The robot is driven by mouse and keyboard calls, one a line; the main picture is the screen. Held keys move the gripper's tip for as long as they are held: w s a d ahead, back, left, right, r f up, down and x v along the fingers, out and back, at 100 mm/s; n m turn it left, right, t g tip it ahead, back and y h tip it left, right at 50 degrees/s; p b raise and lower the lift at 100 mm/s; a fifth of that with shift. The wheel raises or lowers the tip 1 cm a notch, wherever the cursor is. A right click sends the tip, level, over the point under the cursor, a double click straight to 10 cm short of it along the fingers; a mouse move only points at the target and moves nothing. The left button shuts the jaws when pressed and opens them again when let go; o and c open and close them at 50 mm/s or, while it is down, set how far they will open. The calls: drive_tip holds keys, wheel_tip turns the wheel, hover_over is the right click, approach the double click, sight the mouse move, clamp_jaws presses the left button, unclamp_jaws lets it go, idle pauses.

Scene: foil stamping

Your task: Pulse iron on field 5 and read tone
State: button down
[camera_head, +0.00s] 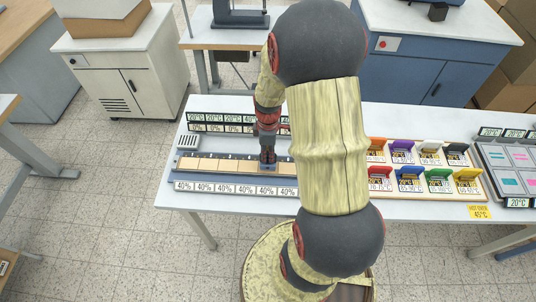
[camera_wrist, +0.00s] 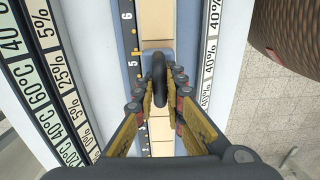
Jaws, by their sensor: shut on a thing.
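My gripper (camera_wrist: 161,105) is shut on the dark upright handle of the iron (camera_wrist: 160,72). In the head view my gripper (camera_head: 267,138) points down over the field strip, partly hidden by my arm. The strip carries tan fields (camera_wrist: 155,15) in a row, with numbers along one edge. The iron's grey-blue base sits beside number 5 (camera_wrist: 134,63); whether it touches the field cannot be told. The strip also shows in the head view (camera_head: 205,163).
A row of 40% labels (camera_head: 215,188) runs along the strip's front. Colored holders (camera_head: 409,178) stand at the right on the white table, beside a grey panel (camera_head: 510,165). A small slotted block (camera_head: 187,142) sits at the left end. My arm hides the table's middle.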

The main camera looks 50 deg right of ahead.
drive_tip(key=shift+f, duration=0.4)
idle(1.4)
drive_tip(key=shift+r+p, duration=1.55)
drive_tip(key=shift+r, duration=0.8)
